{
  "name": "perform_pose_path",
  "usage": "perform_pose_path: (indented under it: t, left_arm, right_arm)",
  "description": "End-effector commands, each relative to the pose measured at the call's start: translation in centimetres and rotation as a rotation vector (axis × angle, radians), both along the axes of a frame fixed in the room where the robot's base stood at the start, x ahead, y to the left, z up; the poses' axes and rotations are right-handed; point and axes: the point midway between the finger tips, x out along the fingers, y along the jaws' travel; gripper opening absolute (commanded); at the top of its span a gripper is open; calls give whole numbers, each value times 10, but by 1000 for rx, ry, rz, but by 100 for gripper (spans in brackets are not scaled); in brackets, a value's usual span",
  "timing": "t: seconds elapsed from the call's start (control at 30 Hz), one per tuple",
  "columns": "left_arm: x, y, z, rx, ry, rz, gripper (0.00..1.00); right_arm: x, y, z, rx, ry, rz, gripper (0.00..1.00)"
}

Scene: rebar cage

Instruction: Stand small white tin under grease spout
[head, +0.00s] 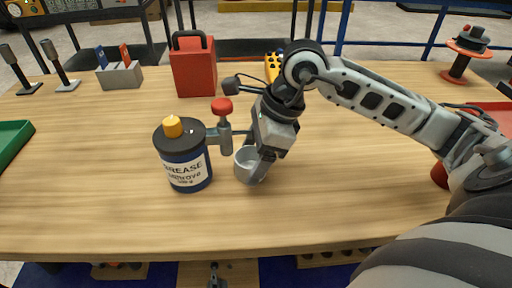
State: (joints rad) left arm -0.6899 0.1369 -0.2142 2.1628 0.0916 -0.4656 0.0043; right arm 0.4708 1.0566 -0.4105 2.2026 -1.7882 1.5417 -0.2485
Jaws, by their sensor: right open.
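A blue grease drum (183,156) with a dark lid and a yellow cap stands on the table left of my right gripper. Its grey spout (223,138), topped by a red knob, sticks out to the right. The small white tin (249,166) stands upright on the table, a little right of and in front of the spout. My right gripper (258,170) points down at the tin, and it is open. A finger is at the tin's right side, and the other finger is hard to see. Whether they touch cannot be told. My left gripper is not in view.
A red can with a dark handle (194,68) stands behind the drum. A grey holder (120,75) is at the back left, with a green tray (14,139) at the left edge. A red reel (467,50) stands at the back right. The front middle table is clear.

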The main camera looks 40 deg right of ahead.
Motion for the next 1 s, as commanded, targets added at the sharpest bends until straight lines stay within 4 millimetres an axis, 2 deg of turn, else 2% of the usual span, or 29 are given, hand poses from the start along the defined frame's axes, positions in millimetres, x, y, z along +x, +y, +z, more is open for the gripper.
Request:
perform_pose_path:
  t: [0.17, 0.4, 0.6, 0.8, 1.0]
  left_arm:
    - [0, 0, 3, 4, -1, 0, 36]
    - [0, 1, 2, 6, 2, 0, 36]
    - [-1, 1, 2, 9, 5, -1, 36]
    - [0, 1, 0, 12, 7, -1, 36]
    - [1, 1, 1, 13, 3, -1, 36]
  right_arm:
    - [-2, -6, 15, -3, -4, -2, 73]
    - [-12, -23, 64, -5, -6, -2, 73]
    - [-19, -34, 97, -1, -4, -2, 73]
    - [-22, -40, 112, 0, -1, 0, 73]
    - [-23, -40, 113, 0, 1, 0, 73]
